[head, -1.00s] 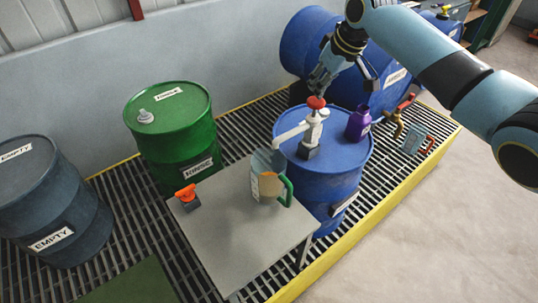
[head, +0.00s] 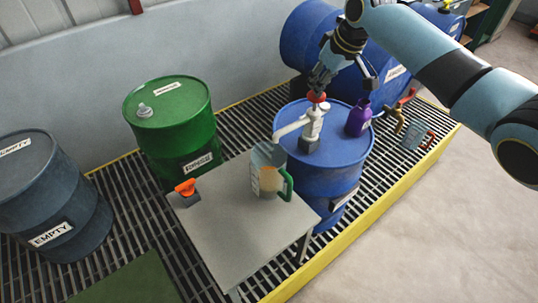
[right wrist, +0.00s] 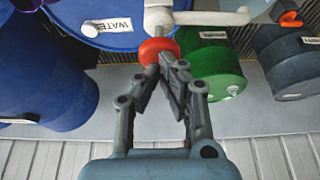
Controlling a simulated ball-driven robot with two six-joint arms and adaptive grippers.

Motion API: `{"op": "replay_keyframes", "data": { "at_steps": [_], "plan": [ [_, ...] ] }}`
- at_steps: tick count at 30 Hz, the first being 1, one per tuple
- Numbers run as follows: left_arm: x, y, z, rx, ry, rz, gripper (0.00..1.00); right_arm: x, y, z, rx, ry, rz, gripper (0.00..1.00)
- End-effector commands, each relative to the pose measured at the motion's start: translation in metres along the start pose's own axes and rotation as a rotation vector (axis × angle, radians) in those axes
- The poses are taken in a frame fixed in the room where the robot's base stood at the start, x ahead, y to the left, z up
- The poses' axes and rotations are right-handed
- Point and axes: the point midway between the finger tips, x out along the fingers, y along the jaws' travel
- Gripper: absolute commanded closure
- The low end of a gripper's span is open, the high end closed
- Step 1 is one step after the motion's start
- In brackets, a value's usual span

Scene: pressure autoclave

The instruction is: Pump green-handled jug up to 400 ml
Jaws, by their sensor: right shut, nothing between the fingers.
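The jug with the green handle (head: 268,172) stands upright on the grey table, under the spout of the white pump (head: 313,126). An amber-tan area shows in its lower part; the level cannot be read. The pump stands on the blue drum (head: 345,160) and has a red knob (head: 317,98), which also shows in the right wrist view (right wrist: 157,49). My right gripper (head: 318,88) is shut and empty, its fingertips at the red knob. In the right wrist view my right gripper (right wrist: 165,62) has its tips together against the knob. My left gripper is out of view.
A purple bottle (head: 358,118) stands on the blue drum beside the pump. An orange-topped item (head: 187,192) sits at the left of the grey table (head: 235,240). A green drum (head: 175,130) and a dark drum (head: 45,195) stand left. A blue drum lies behind.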

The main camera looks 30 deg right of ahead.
Motion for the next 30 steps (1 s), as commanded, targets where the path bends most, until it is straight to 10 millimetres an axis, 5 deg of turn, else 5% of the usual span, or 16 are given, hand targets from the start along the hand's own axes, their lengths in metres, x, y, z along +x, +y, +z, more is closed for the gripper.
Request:
{"op": "replay_keyframes", "data": {
  "at_steps": [30],
  "plan": [
    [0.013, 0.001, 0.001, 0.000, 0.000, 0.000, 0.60, 0.030, 0.000, 0.014, 0.001, -0.004, 0.000, 1.00]
  ]
}}
